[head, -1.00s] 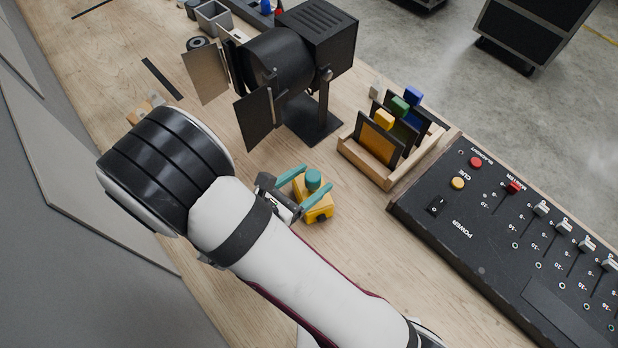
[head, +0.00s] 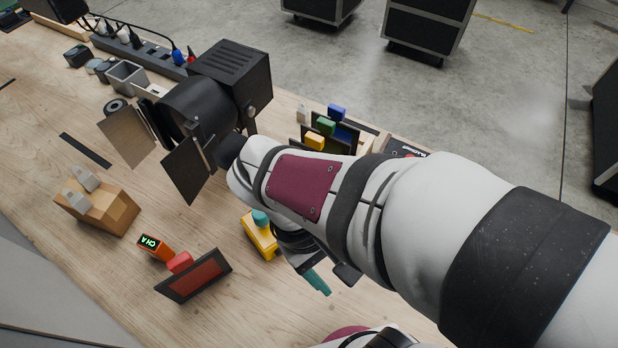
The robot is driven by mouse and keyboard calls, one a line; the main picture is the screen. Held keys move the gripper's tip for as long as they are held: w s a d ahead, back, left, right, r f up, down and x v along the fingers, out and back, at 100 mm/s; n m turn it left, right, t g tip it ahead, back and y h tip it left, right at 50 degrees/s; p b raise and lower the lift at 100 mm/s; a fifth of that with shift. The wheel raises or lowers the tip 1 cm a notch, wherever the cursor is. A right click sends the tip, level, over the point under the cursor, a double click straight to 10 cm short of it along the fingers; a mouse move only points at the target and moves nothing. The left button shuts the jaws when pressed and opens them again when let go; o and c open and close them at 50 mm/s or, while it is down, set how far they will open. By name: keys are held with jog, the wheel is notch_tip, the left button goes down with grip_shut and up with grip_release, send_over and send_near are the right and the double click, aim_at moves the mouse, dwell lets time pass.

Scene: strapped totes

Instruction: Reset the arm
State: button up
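My arm stretches in from the right and covers much of the scene. My gripper (head: 318,282) is partly hidden under my arm, low over the bench. One teal finger shows clearly, pointing down to the right; the other does not show clearly, so its opening cannot be told. A yellow block with a teal knob (head: 257,240) stands on the bench just left of the gripper's dark body. My arm hides part of its surroundings, and whether the gripper touches it is unclear.
A black stage light with barn doors (head: 207,105) stands behind my arm. Bare wood lies between.

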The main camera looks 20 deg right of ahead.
jog(key=a+r+m+y, duration=0.1)
jog(key=m+y, duration=0.1)
jog(key=m, duration=0.1)
jog(key=s+a+m+t+y, duration=0.1)
jog(key=m, duration=0.2)
jog(key=a+r+m+t+y, duration=0.1)
jog(key=m+y, duration=0.1)
jog(key=m, duration=0.1)
jog(key=shift+s+r+y, duration=0.3)
jog(key=shift+r, duration=0.05)
